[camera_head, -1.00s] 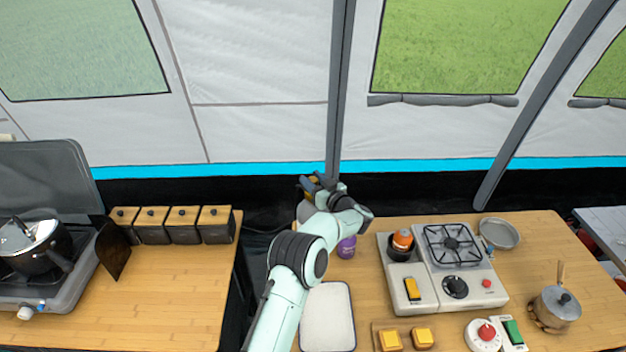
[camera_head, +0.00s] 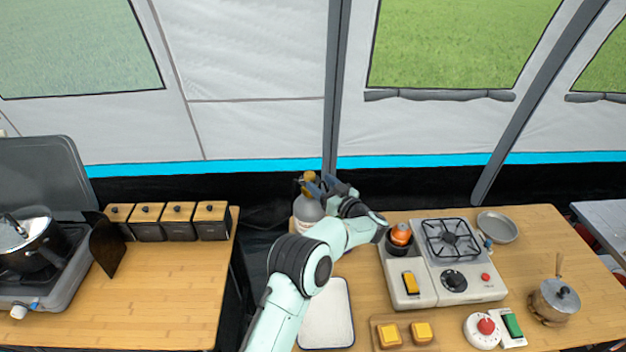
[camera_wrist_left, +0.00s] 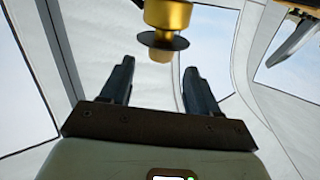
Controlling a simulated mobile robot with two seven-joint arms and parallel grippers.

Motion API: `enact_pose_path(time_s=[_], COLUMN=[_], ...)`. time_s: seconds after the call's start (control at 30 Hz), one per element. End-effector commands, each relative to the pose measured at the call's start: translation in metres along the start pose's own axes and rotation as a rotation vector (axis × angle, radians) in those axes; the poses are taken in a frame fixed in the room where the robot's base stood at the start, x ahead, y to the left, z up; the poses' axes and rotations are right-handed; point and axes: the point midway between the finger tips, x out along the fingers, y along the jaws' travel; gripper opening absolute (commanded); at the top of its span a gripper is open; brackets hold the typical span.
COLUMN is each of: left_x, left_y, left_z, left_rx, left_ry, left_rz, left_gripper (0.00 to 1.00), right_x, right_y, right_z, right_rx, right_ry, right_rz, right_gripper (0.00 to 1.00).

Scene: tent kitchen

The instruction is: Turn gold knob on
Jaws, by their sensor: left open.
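The gold knob (camera_head: 309,177) is on top of a grey gas bottle (camera_head: 308,208) standing in the gap between the two tables. In the left wrist view the gold knob (camera_wrist_left: 166,14) hangs at the top of the picture, with a dark disc and a pale tip under it. My left gripper (camera_head: 318,186) is at the bottle's top, just right of the knob. Its two fingers also show in the left wrist view (camera_wrist_left: 160,82), apart and with nothing between them. The knob lies beyond the fingertips there. My right gripper is not in view.
A camp stove (camera_head: 443,262) with a burner and switches stands on the right table. A white tray (camera_head: 326,314) lies at its front left. A row of wood-lidded boxes (camera_head: 166,222) stands on the left table. The tent wall is behind.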

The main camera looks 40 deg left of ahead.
Motion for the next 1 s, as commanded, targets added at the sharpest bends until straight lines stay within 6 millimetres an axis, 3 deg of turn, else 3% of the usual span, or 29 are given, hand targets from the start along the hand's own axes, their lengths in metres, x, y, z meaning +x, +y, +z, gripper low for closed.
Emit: enact_pose_path(time_s=[0.2, 0.4, 1.0], left_x=[-0.047, -0.068, -0.071], left_y=[-0.001, 0.0, 0.0], left_z=[0.003, 0.001, 0.0], left_rx=[0.002, 0.001, 0.0], left_ry=[0.0, 0.0, 0.001], left_rz=[0.003, 0.001, 0.0], left_gripper=[0.61, 0.61, 0.61], right_x=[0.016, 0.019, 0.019], right_y=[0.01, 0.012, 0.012], right_z=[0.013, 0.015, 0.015], right_rx=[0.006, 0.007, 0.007], right_ry=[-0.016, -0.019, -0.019], right_rz=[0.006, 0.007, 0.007], right_gripper=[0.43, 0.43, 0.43])
